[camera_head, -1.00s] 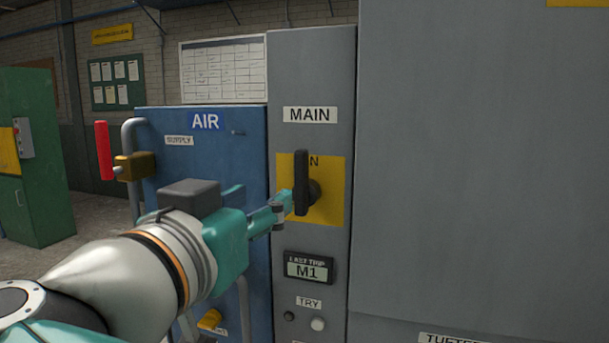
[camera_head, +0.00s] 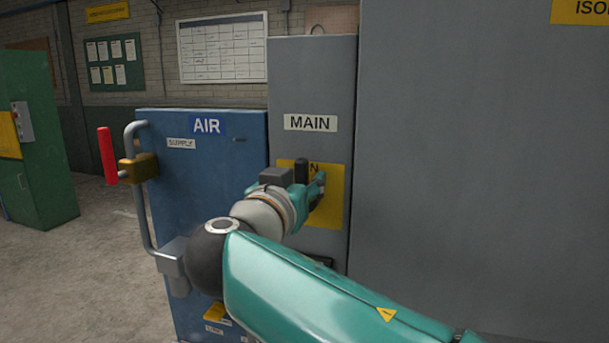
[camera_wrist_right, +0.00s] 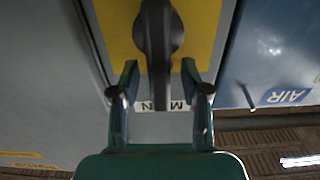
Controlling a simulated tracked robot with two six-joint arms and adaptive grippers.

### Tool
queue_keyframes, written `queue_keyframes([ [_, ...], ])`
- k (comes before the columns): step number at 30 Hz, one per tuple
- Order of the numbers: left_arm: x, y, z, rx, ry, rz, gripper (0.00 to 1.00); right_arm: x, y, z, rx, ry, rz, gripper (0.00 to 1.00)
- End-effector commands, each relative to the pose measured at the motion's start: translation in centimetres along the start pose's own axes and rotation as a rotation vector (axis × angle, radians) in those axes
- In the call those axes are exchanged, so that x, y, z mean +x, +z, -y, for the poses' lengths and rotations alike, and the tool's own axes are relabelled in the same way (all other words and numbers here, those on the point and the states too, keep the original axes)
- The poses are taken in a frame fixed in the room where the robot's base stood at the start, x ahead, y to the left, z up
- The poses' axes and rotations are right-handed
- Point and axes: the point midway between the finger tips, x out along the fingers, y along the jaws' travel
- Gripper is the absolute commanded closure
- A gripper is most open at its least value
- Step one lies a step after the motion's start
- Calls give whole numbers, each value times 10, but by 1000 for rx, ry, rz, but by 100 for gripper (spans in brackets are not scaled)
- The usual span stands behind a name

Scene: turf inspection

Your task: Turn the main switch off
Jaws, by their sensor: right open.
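The main switch is a black handle (camera_head: 301,171) on a yellow plate (camera_head: 336,204), under the MAIN label (camera_head: 310,123) on a grey panel. In the right wrist view, which is upside down, the black handle (camera_wrist_right: 157,45) reaches between the two fingers of my right gripper (camera_wrist_right: 160,83). The fingers are open, one on each side, with a gap to the handle. My left gripper is not in view.
A blue AIR cabinet (camera_head: 200,205) with a red lever (camera_head: 107,155) and grey pipe stands left of the panel. A large grey cabinet (camera_head: 480,170) stands close on the right. My arm hides most of the lower panel. Open floor (camera_head: 90,270) lies at the left.

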Motion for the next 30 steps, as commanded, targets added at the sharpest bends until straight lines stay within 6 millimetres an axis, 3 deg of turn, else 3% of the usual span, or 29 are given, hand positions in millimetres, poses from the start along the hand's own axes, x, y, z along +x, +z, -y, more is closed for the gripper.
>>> queue_keyframes([
  [7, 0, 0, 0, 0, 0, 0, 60, 0, 0, 0, 0, 1, 0, 56],
  [15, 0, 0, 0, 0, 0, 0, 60, 0, 0, 0, 0, 1, 0, 100],
  [30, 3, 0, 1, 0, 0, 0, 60, 2, 1, -5, -13, 10, 1, 100],
])
